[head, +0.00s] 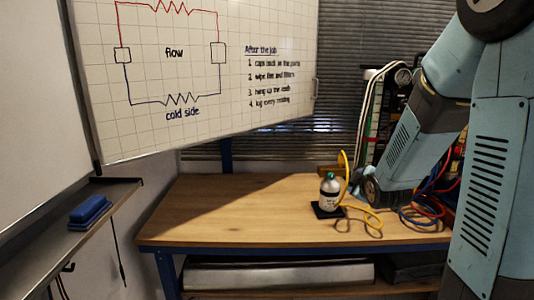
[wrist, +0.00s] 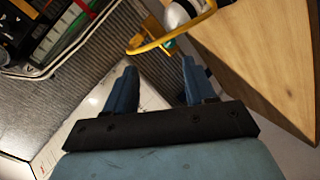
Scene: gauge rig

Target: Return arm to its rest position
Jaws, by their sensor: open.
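My arm (head: 405,150) reaches in from the right in the head view, bent down over the right part of the workbench. Its gripper end is hidden behind the arm there. In the wrist view my gripper (wrist: 157,85) shows two blue fingers spread apart, with nothing between them. A white bottle with a green cap (head: 329,192) stands upright on a black pad (head: 327,211) on the bench, left of my arm. In the wrist view part of the bottle (wrist: 180,14) shows at the top, beyond the fingers and apart from them.
The wooden workbench (head: 220,205) is clear on its left. Yellow hose (head: 372,222) and red and blue hoses (head: 425,212) lie at its right, near a gauge rig (head: 403,77). A whiteboard (head: 200,60) hangs over the left. A blue eraser (head: 90,210) lies on a ledge.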

